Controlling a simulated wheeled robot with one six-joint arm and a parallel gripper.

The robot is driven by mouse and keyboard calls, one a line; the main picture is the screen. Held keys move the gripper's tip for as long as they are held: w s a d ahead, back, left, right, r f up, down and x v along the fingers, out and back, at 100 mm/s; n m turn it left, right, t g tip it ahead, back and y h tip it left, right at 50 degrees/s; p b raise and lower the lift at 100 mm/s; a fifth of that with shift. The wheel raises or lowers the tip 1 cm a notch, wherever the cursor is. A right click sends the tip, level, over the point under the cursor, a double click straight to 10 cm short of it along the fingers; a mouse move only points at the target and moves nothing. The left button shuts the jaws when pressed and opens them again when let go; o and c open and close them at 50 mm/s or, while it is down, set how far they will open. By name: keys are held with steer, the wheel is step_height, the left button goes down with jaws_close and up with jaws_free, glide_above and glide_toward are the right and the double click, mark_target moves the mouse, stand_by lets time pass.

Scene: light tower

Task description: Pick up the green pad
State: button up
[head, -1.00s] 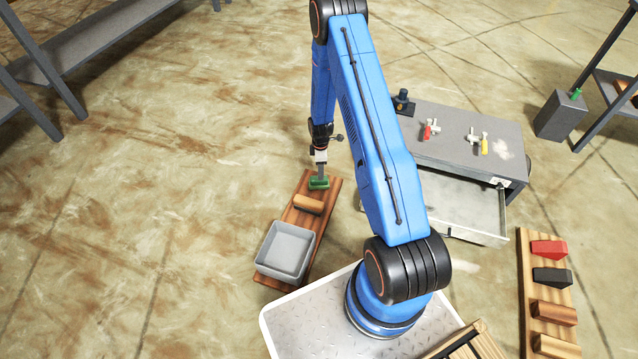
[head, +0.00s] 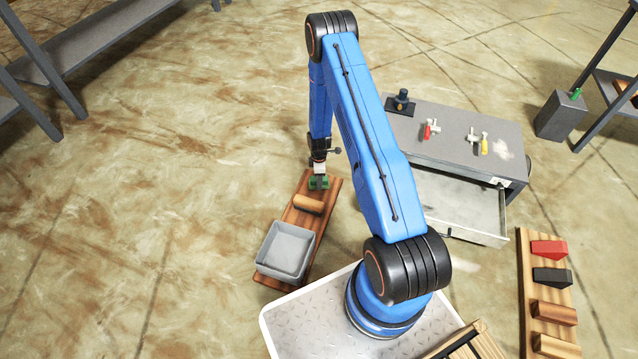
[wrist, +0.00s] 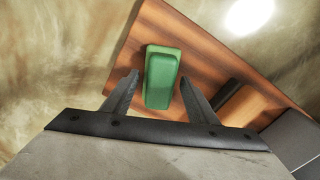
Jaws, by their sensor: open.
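The green pad (wrist: 161,78) lies on a brown wooden board (wrist: 205,55). In the head view the green pad (head: 312,183) is at the far end of the board (head: 300,218), partly hidden by my gripper. My gripper (head: 318,183) is low over that end of the board. In the wrist view my gripper (wrist: 160,88) is open, with one finger on each side of the pad's near part. Gaps show between both fingers and the pad, so it is not gripped.
A wooden block (head: 308,204) lies on the board just nearer than the pad, and a grey bin (head: 287,250) stands at its near end. A grey cabinet (head: 455,140) with an open drawer (head: 460,205) is to the right. The floor left of the board is clear.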

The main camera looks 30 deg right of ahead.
steer(key=c, duration=1)
steer(key=shift+r, duration=0.1)
step_height(320, 180, up, 10)
steer(key=shift+f, duration=0.1)
steer(key=o, duration=0.4)
steer(key=shift+c, duration=0.6)
